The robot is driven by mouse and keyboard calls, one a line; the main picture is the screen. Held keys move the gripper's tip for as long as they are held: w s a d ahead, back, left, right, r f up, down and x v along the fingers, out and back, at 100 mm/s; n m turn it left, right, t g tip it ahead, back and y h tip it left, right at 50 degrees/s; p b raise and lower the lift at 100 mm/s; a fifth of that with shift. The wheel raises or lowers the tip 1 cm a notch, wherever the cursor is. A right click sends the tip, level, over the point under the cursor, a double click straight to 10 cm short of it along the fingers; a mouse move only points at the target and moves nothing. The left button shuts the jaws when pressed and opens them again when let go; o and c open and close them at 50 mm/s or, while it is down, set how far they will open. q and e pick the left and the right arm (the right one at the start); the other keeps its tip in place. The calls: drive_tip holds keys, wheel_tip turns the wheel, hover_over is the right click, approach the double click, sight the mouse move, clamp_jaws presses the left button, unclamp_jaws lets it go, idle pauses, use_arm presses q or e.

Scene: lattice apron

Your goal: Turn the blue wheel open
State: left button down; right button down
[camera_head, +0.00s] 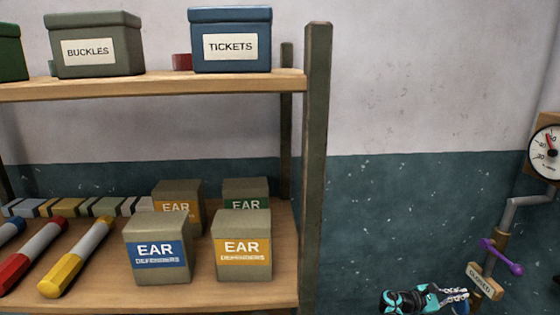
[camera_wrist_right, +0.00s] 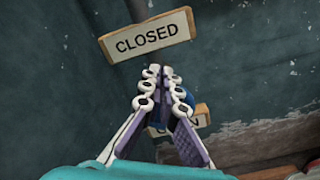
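My right gripper (camera_head: 462,294) is at the bottom right of the head view, beside a pipe. In the right wrist view my right gripper (camera_wrist_right: 160,71) has its fingertips close together; whether they are shut or hold a rim is unclear. The blue wheel (camera_wrist_right: 188,94) shows only as a small blue part behind the fingers, mostly hidden by them. A CLOSED sign (camera_wrist_right: 148,35) hangs above the fingertips, and it also shows in the head view (camera_head: 481,281). A second sign (camera_wrist_right: 201,116), mostly covered, shows a letter N. My left gripper is not in view.
A purple lever (camera_head: 502,257) sits on the pipe (camera_head: 522,202) just above the CLOSED sign. A gauge (camera_head: 549,147) is on the wall at the right edge. A wooden shelf (camera_head: 306,85) with boxes fills the left; bare wall lies between it and the pipe.

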drive_tip(key=shift+w, duration=0.2)
idle(0.4)
drive_tip(key=shift+r, duration=0.3)
drive_tip(key=a, duration=0.6)
drive_tip(key=shift+s, duration=0.3)
